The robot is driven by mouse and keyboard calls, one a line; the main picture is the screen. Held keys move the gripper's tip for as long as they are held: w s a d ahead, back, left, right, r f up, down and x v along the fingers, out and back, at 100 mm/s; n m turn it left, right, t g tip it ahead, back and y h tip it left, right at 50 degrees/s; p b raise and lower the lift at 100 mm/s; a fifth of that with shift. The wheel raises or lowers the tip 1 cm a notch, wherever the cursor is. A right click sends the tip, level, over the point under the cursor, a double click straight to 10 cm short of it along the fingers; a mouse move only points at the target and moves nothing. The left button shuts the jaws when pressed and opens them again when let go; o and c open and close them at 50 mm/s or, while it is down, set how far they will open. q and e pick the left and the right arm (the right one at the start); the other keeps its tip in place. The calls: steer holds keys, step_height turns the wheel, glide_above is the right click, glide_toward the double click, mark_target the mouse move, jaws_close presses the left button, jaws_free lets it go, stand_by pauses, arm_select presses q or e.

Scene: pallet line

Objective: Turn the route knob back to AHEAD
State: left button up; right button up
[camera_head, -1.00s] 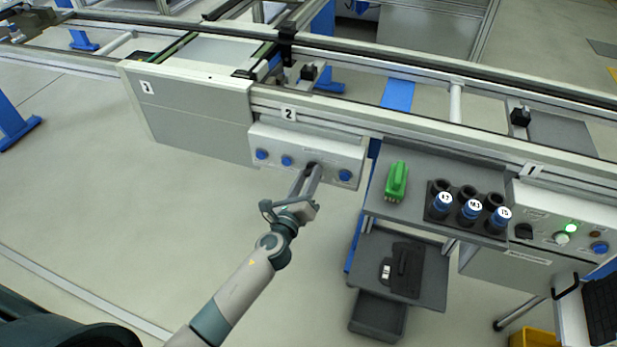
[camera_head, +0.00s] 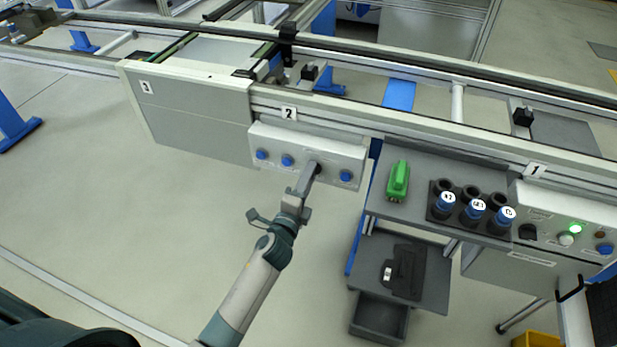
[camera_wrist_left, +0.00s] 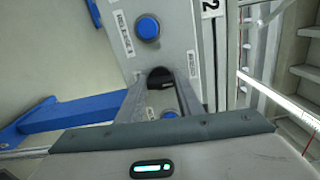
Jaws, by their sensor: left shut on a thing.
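The route knob is a small black knob (camera_wrist_left: 160,76) on the light grey control box under the conveyor rail, below the label 2. My left gripper (camera_head: 313,169) reaches up to the box and is shut on the knob; its two fingers (camera_wrist_left: 162,92) lie on either side of it in the left wrist view. The fingers hide much of the knob, and I cannot read its pointer or the AHEAD mark. The control box (camera_head: 325,151) also has blue buttons, two left of the knob and one right of it (camera_head: 346,176). My right gripper is not in view.
The conveyor rail (camera_head: 420,127) runs above the box. To the right, a grey shelf (camera_head: 420,212) holds a green device (camera_head: 397,180) and a black rack (camera_head: 441,213) with blue-capped cylinders. A second control panel (camera_head: 545,205) is farther right. The floor left of my arm is clear.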

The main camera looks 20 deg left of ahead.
arm_select(q)
steer(key=shift+n, duration=0.4)
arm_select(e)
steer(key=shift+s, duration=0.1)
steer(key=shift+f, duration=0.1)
arm_select(q)
steer(key=o, duration=1.1)
steer(key=shift+s, duration=0.15)
steer(key=s, duration=0.5)
steer(key=s+b, duration=0.1)
steer(key=s, duration=0.5)
steer(key=s+b, duration=0.1)
steer(key=s, duration=0.5)
steer(key=shift+s+a, duration=0.1)
steer(key=shift+a, duration=0.2)
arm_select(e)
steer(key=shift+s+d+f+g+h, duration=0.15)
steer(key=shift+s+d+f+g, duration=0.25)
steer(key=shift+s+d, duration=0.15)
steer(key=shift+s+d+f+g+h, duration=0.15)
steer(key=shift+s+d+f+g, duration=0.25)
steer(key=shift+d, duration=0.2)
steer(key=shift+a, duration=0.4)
